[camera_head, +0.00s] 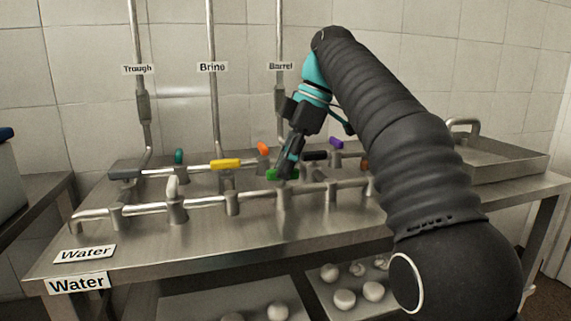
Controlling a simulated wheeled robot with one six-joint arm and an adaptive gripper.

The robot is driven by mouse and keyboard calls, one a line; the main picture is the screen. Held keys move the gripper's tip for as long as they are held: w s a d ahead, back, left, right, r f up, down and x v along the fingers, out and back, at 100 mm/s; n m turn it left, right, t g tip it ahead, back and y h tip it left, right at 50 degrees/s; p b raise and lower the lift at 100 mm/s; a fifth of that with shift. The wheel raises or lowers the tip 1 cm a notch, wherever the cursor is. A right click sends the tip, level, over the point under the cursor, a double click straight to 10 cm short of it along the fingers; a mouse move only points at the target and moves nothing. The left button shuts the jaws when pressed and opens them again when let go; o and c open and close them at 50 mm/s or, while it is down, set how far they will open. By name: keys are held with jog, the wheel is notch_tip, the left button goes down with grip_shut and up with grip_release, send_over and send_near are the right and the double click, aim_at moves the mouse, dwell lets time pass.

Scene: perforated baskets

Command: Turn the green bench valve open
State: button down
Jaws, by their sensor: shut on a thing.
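The green bench valve (271,175) is a small green handle on the front pipe run of the steel bench, right of the yellow handle. My gripper (287,171) points down at it from above and is shut on the green handle. The fingers cover part of the handle, so its exact angle is hard to tell. My arm reaches in from the right and hides the right end of the front pipe.
Nearby handles are yellow (225,164), orange (263,148), black (314,155), purple (336,142), teal (179,156) and white (173,187). Vertical pipes labelled Trough, Brine and Barrel rise behind. A steel tray (505,158) stands at right.

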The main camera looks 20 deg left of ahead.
jog(key=c, duration=1.1)
grip_release()
